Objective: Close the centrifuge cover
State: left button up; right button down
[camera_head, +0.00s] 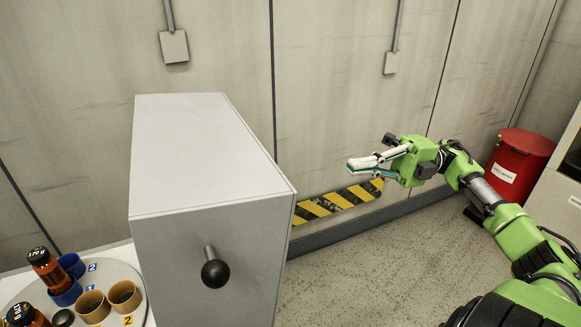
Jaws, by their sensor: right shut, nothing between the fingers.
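The centrifuge cover (205,240) looks like a large grey box-shaped panel, standing upright at the left of the head view. A short rod with a black ball knob (215,273) sticks out of its near face. To its left a pale round plate (135,290) bears cups and bottles. My right gripper (362,164) is to the right of the cover, apart from it, in the air in front of the wall. It is shut and empty, with its fingers pointing left. My left gripper is not in view.
Orange-brown bottles (47,268), blue cups (66,292) and tan cups (93,307) with number labels stand at the lower left. A red bin (517,168) stands at the far right by a pale cabinet. A yellow-black striped strip (338,201) runs low on the wall. The floor between is clear.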

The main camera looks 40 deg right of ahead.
jog(key=s+p+x, duration=0.1)
jog(key=p+x, duration=0.5)
jog(key=x, duration=0.8)
jog(key=shift+a+n+g, duration=0.3)
jog(key=shift+a+g, duration=0.05)
jog(key=shift+g, duration=0.05)
jog(key=shift+r, duration=0.15)
